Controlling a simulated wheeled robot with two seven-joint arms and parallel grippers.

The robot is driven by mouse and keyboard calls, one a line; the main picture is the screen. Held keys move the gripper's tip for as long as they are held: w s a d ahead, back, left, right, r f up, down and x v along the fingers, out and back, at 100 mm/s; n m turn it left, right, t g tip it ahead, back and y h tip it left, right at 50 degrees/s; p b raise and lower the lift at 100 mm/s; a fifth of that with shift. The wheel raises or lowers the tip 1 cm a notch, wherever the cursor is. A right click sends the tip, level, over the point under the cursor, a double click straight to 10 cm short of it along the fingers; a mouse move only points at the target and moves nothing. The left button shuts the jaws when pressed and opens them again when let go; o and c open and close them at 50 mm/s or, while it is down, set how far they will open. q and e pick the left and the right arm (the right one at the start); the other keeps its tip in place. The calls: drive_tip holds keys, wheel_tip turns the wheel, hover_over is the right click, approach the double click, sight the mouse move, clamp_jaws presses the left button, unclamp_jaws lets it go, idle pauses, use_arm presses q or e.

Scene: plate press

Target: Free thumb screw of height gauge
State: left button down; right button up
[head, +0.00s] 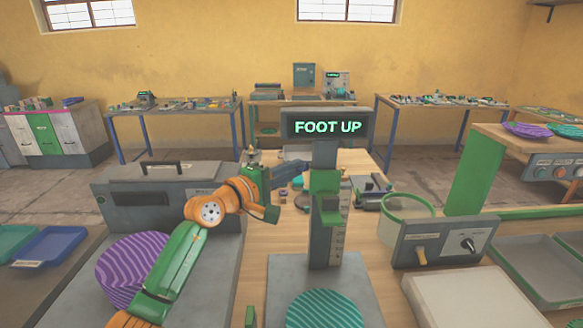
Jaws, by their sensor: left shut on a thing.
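The height gauge (326,230) stands upright in the middle, a grey column with a scale. Its display (328,126) reads "FOOT UP" in green letters. A green sliding foot (325,183) sits on the column, above a teal striped plate (324,308) on the gauge's base. My left arm reaches in from the left, and my left gripper (291,176) is at the left side of the gauge, level with the sliding foot. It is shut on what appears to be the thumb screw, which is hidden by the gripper. My right gripper is not in view.
A grey machine (150,190) with a purple striped plate (128,268) stands left. Small tools lie behind the gauge.

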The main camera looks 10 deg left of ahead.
use_arm(q)
drive_tip(key=n+g+p, duration=0.2)
drive_tip(key=p, duration=0.1)
drive_tip(key=r+n+g+y+p, duration=0.1)
drive_tip(key=g+p, duration=0.1)
drive_tip(key=p, duration=0.1)
drive_tip(key=shift+w+a+r+n, duration=0.1)
drive_tip(key=shift+w+r+n, duration=0.1)
drive_tip(key=shift+n, duration=0.2)
drive_tip(key=shift+f, duration=0.15)
drive_tip(key=c, duration=0.9)
unclamp_jaws()
drive_tip(key=shift+w+f, duration=0.1)
